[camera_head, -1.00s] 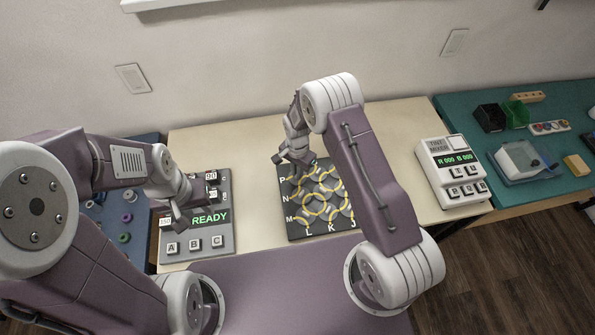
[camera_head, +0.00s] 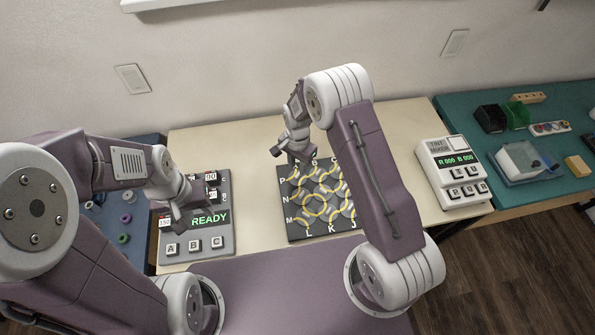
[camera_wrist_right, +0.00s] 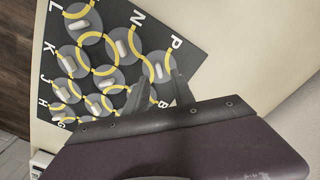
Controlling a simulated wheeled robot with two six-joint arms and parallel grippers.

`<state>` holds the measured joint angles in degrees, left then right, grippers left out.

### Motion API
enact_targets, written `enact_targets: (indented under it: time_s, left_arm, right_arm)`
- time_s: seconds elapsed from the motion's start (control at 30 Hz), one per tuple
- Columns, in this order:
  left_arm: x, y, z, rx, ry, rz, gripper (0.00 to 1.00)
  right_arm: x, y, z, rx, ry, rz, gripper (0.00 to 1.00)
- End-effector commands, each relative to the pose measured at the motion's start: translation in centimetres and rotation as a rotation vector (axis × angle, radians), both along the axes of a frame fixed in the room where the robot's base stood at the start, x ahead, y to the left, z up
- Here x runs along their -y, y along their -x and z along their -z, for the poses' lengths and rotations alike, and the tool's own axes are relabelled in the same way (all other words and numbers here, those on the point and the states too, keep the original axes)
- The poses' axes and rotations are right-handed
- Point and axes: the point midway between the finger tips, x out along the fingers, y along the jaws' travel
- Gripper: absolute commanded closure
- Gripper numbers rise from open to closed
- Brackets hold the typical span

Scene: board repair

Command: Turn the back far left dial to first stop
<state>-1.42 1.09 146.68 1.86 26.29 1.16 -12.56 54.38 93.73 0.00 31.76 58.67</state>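The dark dial board (camera_head: 297,232) lies mid-table, with round dials joined by yellow curved lines and letters along its edges. My right gripper (camera_head: 299,157) is at its back left corner and partly hides the back dials. In the right wrist view, my right gripper (camera_wrist_right: 158,92) has two fingers spread with nothing between them. The back far left dial (camera_wrist_right: 158,68), near the letter P, lies just beyond the fingertips; its pale knob shows. I see no contact. My left gripper (camera_head: 192,215) is over the panel reading READY; its fingers look apart and empty.
The READY panel (camera_head: 226,245) with buttons A, B and C stands left of the board. A white tint mixer (camera_head: 436,165) stands right. A teal table (camera_head: 540,105) holds small boxes at far right. Bare table shows between the board and mixer.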

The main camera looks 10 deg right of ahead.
Motion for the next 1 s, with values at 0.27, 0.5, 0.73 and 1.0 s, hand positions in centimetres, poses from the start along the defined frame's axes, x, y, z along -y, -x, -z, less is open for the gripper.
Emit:
enact_targets:
  time_s: [0.27,0.5,0.73,1.0]
  left_arm:
    - [0.0,0.0,0.5,0.0,0.0,0.0,0.64]
    - [0.0,0.0,0.4,0.0,0.0,0.0,0.64]
    - [0.0,0.0,0.4,0.0,0.0,0.0,0.64]
    - [0.0,0.0,0.4,0.0,0.0,0.0,0.64]
  right_arm:
    - [0.0,0.0,-4.7,0.001,0.0,0.0,0.7]
    - [0.0,0.1,-5.1,-0.001,0.001,0.0,0.7]
    - [0.0,0.0,-5.1,-0.001,0.001,0.0,0.7]
    - [2.0,-1.8,-10.6,0.103,-0.02,0.055,0.7]
